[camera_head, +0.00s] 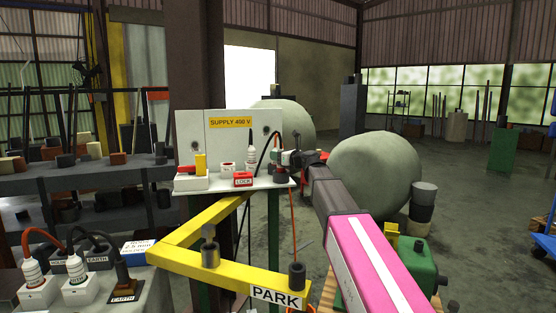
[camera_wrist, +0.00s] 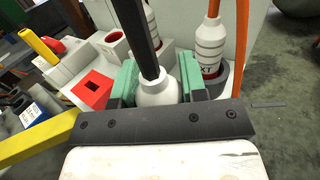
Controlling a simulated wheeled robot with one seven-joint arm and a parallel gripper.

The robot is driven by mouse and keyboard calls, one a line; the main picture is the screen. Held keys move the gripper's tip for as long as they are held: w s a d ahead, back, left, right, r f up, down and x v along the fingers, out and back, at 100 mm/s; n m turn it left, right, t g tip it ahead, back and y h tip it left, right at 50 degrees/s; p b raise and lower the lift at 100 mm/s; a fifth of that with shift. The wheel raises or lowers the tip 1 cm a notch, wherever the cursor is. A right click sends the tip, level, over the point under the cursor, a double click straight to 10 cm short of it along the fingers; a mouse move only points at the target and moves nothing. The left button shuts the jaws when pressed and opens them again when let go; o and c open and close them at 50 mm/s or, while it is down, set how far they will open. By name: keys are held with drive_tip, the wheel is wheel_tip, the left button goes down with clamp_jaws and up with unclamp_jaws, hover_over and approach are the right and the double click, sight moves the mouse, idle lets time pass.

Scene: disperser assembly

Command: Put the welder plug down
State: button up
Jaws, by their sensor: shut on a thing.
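My gripper (camera_head: 287,158) is at the right end of the shelf under the supply panel. In the wrist view, its green pads (camera_wrist: 158,78) are shut on a white plug (camera_wrist: 158,92) with a thick black cable rising from it. I take this as the welder plug; the head view mostly hides it behind my gripper. Its lower end is hidden, so I cannot tell whether it touches the shelf. A second white plug with an orange cable (camera_wrist: 211,40) stands upright in a dark round holder beyond the right pad.
The shelf (camera_head: 200,186) also carries a red LOCK box (camera_head: 243,180) and a white plug (camera_head: 251,160). A yellow arm marked PARK (camera_head: 220,268) lies in front below. White plugs in sockets (camera_head: 77,285) stand at lower left.

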drive_tip(key=shift+f, duration=0.7)
drive_tip(key=o, duration=1.1)
drive_tip(key=shift+f, duration=0.1)
drive_tip(key=shift+c, duration=0.2)
